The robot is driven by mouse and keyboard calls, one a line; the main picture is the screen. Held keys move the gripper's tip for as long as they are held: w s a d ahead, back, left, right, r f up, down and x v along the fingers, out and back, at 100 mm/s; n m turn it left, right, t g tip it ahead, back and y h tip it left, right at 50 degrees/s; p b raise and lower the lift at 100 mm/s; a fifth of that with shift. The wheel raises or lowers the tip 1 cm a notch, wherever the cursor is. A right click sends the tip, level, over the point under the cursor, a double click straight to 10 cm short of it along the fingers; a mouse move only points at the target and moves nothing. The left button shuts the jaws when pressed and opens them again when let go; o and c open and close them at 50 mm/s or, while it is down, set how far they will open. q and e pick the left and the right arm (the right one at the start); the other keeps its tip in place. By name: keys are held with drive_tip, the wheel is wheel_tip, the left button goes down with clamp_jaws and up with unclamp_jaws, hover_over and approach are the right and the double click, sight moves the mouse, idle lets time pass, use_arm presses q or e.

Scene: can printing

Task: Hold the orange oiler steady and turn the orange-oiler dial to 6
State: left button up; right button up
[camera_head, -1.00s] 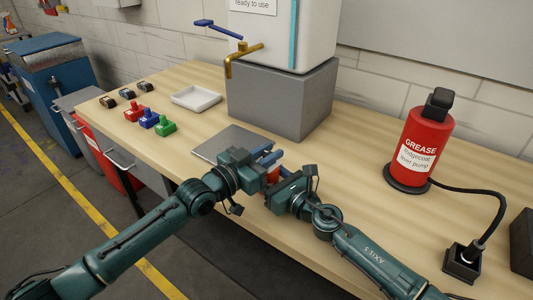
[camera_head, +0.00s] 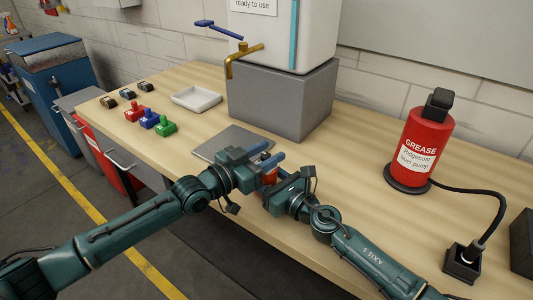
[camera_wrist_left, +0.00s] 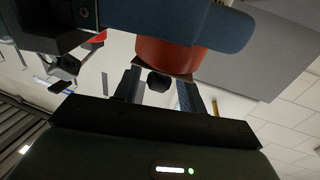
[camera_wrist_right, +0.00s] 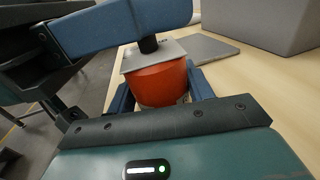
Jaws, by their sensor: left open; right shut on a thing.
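The orange oiler (camera_head: 270,176) is largely hidden between my two grippers in the head view. In the right wrist view, its orange body (camera_wrist_right: 160,85) sits between the fingers of my right gripper (camera_wrist_right: 158,95), which is shut on it. A pale plate with faint marks lies on its top, and a small dark dial (camera_wrist_right: 148,44) stands on the plate. My left gripper (camera_wrist_left: 158,88) is open, with its fingers on either side of the dark dial in the left wrist view. I cannot tell whether they touch it. The dial's numbers are not readable.
A grey flat plate (camera_head: 228,143) lies on the bench just beyond my grippers. A grey block (camera_head: 285,98) carries the white tank. Red, blue and green small items (camera_head: 150,120) and a white tray (camera_head: 196,98) stand left. A red grease pump (camera_head: 424,145) stands right.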

drive_tip(key=shift+d+f, duration=0.1)
drive_tip(key=shift+d, duration=0.05)
drive_tip(key=shift+w, duration=0.1)
use_arm(q)
drive_tip(key=v, duration=1.2)
use_arm(e)
drive_tip(key=o, duration=1.3)
drive_tip(key=shift+c, duration=0.2)
